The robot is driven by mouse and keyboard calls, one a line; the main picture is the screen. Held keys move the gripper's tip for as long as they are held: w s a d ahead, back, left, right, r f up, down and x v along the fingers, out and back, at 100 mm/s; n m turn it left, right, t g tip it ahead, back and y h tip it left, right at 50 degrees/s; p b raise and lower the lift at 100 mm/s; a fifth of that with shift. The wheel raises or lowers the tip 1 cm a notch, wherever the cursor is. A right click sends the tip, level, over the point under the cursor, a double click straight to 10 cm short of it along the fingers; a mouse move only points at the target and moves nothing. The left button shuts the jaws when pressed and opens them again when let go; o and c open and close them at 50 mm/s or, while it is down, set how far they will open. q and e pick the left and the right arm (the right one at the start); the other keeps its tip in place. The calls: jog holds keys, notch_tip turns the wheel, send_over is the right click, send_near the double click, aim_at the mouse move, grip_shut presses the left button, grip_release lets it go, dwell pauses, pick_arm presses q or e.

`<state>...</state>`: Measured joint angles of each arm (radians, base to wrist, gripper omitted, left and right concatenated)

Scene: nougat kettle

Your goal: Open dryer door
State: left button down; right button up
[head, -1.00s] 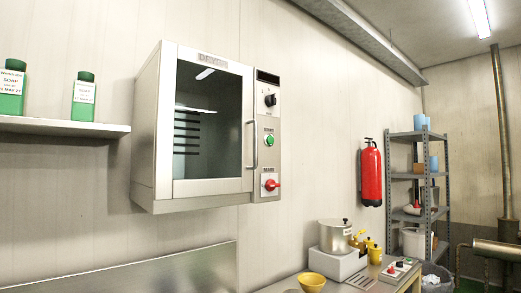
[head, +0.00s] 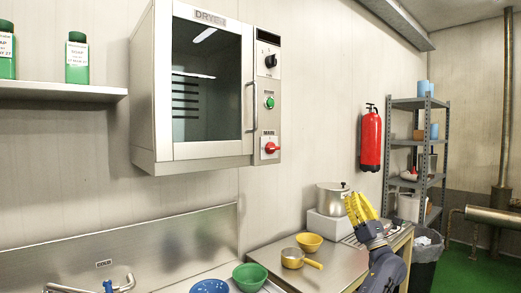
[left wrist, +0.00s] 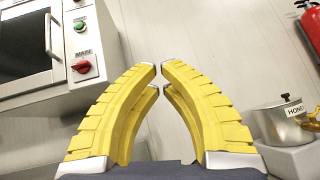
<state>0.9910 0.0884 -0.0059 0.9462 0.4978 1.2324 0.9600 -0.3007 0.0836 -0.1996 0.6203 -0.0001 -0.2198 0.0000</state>
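The dryer (head: 246,160) is a steel wall cabinet with a dark glass door (head: 208,85). The door is closed. Its vertical bar handle (head: 250,110) is on the door's right side, beside the control panel. In the left wrist view the dryer fills the upper left, with the handle (left wrist: 50,35) showing. My left gripper (head: 355,200) has yellow ribbed fingers and is below and right of the dryer, apart from it. In the left wrist view its fingertips (left wrist: 160,67) nearly meet, with nothing between them. My right gripper is not in view.
The panel has a black knob (head: 269,61), green button (head: 269,102) and red switch (head: 270,147). A shelf (head: 60,91) is left of the dryer. A pot (head: 330,197) and bowls stand below. A fire extinguisher (head: 371,140) hangs right. The wall between is clear.

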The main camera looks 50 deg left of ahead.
pick_arm(q)
jog(key=s+a+r+n+g+h, duration=0.1)
jog(key=s+a+r+n+g, duration=0.2)
jog(key=s+r+n+g, duration=0.35)
jog(key=s+a+r+n+g+h, duration=0.2)
jog(key=s+a+r+n+g, duration=0.15)
jog(key=r+n+g, duration=0.65)
jog(key=n+t+h, duration=0.2)
jog(key=n+h, duration=0.4)
jog(key=n, duration=0.6)
send_near(261, 111)
jog(key=s+d, duration=0.2)
jog(key=s, duration=0.1)
jog(key=shift+x, duration=4.65)
jog(key=shift+w+t, duration=0.2)
jog(key=shift+t, duration=0.05)
